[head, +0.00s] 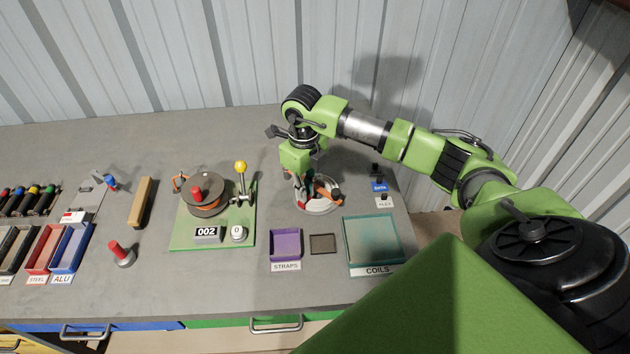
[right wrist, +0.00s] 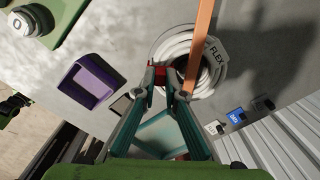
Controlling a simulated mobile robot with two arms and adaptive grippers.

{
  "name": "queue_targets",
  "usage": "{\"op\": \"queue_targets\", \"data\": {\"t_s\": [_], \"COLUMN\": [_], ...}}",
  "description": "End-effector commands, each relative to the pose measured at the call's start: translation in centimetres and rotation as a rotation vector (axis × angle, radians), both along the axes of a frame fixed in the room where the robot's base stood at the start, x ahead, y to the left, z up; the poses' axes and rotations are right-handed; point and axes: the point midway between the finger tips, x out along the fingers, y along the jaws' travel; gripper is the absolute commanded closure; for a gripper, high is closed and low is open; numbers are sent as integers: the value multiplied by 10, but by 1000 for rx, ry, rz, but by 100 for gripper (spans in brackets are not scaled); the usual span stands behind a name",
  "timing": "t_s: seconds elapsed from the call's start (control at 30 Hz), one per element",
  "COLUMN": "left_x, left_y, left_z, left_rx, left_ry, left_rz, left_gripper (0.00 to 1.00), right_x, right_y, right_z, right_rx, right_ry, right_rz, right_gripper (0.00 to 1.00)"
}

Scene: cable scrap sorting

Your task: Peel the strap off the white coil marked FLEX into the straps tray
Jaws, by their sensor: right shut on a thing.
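The white coil (head: 318,208) lies flat on the bench under my right gripper (head: 301,190). In the right wrist view the coil (right wrist: 172,48) carries a tag reading FLEX (right wrist: 213,64). My left gripper is out of view.
A small dark square pad (head: 322,244) lies between the straps tray and the teal coils tray (head: 375,240), which looks empty. A green spool fixture (head: 212,243) with a yellow-knobbed lever stands left. DATA (head: 379,186) and FLEX (head: 384,202) markers are at the right.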

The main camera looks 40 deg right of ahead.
Motion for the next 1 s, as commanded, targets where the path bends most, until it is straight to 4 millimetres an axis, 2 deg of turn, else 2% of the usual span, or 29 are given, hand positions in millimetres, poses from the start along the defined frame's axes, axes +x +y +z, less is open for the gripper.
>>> {"op": "queue_targets", "data": {"t_s": [0.53,1.0], "left_x": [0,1], "left_y": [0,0], "left_z": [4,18], "left_rx": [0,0], "left_ry": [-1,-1], "left_rz": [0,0], "left_gripper": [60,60], "right_x": [0,0], "right_y": [0,0], "right_z": [6,29], "right_rx": [0,0], "right_ry": [-1,-1], "right_rz": [0,0], "right_gripper": [100,100]}}
